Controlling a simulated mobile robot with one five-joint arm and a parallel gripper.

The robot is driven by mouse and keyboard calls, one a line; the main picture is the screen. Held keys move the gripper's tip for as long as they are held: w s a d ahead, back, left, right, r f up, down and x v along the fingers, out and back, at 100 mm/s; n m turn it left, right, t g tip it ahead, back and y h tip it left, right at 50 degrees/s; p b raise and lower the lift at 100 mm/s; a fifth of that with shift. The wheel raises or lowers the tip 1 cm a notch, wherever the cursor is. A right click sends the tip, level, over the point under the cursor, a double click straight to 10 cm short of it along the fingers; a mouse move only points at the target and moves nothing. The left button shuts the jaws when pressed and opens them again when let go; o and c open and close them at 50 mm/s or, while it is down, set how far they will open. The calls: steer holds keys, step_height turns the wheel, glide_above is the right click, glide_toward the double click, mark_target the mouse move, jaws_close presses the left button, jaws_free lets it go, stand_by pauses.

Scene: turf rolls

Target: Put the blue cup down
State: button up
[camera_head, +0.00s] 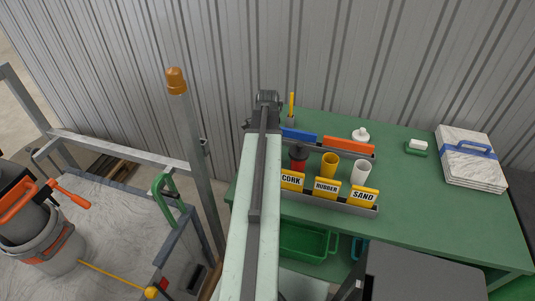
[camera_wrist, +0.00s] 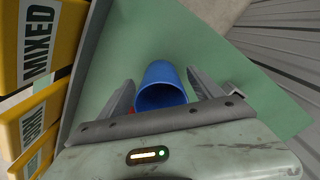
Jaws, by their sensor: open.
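The blue cup (camera_wrist: 162,78) is between the two fingers of my open gripper (camera_wrist: 160,77) in the wrist view. Its open mouth faces the camera, and green tabletop shows around it. The fingers stand on either side, with no clear contact visible. A small red patch shows at the cup's lower left, partly hidden by the gripper. In the head view my arm covers the place where the blue cup would be, so I cannot see it there.
On the green table (camera_head: 420,225), a labelled rack (camera_head: 340,205) stands before red (camera_head: 298,164), yellow (camera_head: 329,165) and white (camera_head: 361,171) cups. A corrugated wall (camera_head: 350,50) stands behind.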

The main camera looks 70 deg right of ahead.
step_height(320, 180, up, 12)
steer(key=p, duration=1.2)
steer(key=shift+r, duration=0.15)
steer(key=shift+r, duration=0.1)
